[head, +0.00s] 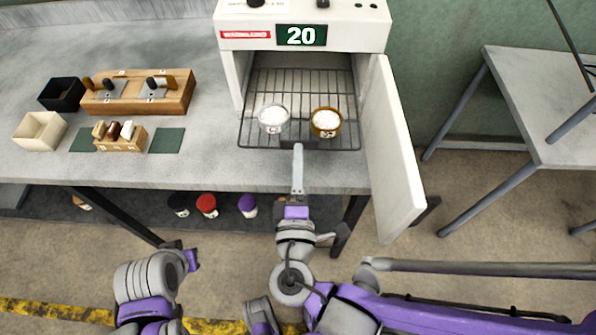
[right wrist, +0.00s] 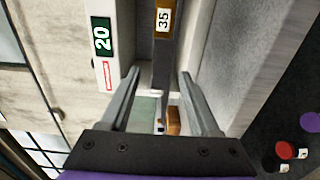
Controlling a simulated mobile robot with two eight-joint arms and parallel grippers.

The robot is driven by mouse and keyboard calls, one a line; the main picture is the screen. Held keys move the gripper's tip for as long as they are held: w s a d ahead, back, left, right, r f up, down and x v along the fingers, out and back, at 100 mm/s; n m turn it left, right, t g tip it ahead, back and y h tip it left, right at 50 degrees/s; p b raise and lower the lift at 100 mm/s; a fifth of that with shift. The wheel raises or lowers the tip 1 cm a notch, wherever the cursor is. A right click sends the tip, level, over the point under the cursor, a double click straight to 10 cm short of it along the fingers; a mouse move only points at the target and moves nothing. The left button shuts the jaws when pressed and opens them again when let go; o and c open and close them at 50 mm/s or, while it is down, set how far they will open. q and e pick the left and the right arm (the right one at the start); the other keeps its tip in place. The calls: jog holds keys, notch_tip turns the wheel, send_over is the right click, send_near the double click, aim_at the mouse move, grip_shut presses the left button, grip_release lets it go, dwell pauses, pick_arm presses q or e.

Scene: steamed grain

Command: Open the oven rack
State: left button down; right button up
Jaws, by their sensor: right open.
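The white oven (head: 305,30) stands on the counter with its door (head: 395,150) swung open to the right. Its wire rack (head: 255,140) sticks out past the oven front and carries a clear bowl (head: 273,119) and a brown bowl (head: 326,122), both with white contents. My right gripper (head: 298,152) is at the middle of the rack's front edge, by the dark front handle (head: 318,145). In the right wrist view its fingers (right wrist: 160,105) are apart, with a grey bar between them; contact cannot be told. My left gripper (head: 192,260) is low at the left, away from the counter.
On the counter's left are a wooden block with handled tools (head: 138,98), a small wooden holder (head: 121,144), a black box (head: 62,95) and a cream box (head: 40,132). A grey table (head: 540,90) stands right. Several lidded jars sit below the counter.

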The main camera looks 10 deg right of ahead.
jog(key=shift+v, duration=1.35)
